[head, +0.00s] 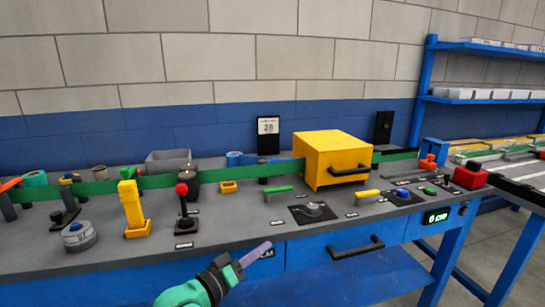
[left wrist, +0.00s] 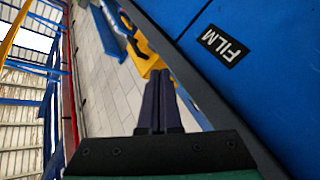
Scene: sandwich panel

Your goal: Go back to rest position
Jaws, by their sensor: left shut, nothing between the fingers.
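My left gripper (head: 256,254) comes in from the bottom of the head view, in front of the bench's front edge. Its purple fingers are together and hold nothing. In the left wrist view the closed fingers (left wrist: 158,100) point up the picture, beside the blue bench front with its FILM label (left wrist: 222,46). My right gripper is in neither view.
The grey bench top (head: 240,225) carries a yellow box (head: 325,155), a red-knobbed lever (head: 183,210), a yellow upright device (head: 132,205) and a red block (head: 470,176). A black drawer handle (head: 356,249) sticks out right of my gripper. Blue shelves (head: 480,95) stand at right.

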